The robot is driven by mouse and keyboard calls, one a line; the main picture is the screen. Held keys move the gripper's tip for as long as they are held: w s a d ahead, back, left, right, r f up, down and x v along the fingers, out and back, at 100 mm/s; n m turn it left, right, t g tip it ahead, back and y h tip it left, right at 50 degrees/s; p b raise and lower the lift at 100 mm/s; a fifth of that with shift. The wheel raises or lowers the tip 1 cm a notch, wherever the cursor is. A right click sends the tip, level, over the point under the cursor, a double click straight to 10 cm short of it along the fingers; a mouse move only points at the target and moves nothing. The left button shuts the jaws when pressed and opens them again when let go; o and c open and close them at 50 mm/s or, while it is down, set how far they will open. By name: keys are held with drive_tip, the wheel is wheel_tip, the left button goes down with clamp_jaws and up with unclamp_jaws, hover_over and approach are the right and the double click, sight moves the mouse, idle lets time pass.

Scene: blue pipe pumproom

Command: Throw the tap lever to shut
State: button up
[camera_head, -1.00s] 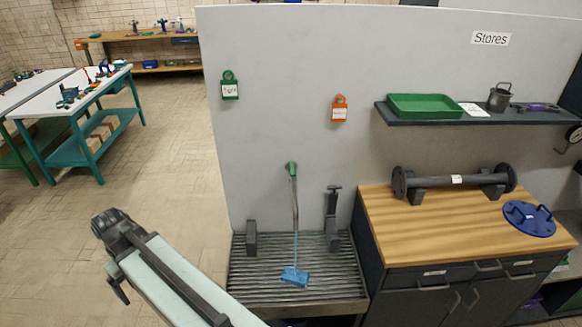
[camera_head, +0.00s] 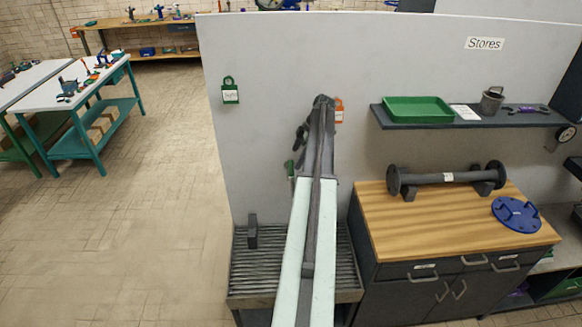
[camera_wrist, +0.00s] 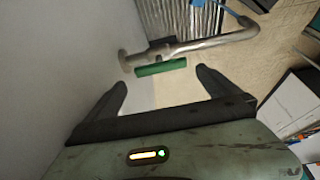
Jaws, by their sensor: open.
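The tap is a bare metal pipe (camera_wrist: 195,45) that comes out of the pale wall panel and bends at its far end. Its green lever (camera_wrist: 160,67) lies alongside the pipe, close to the wall, in the wrist view. In the head view my arm hides most of the tap, and only a bit of the green lever (camera_head: 289,166) shows. My gripper (camera_wrist: 160,84) is open and empty. Its two dark fingers point at the green lever, which lies just beyond the fingertips, and no contact shows. In the head view my gripper (camera_head: 298,150) hangs in front of the panel.
A ribbed metal drain tray (camera_head: 262,270) stands below the tap, with a dark block (camera_head: 252,232) at its back left. A wooden-topped cabinet (camera_head: 450,225) with a flanged pipe is to the right. A dark shelf (camera_head: 470,122) juts from the panel. The floor at left is clear.

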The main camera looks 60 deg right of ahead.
sight(291, 167)
drive_tip(key=b+x, duration=0.6)
drive_tip(key=x, duration=0.1)
drive_tip(key=shift+f+b, duration=0.4)
drive_tip(key=shift+f, duration=0.05)
drive_tip(key=shift+a+r, duration=0.1)
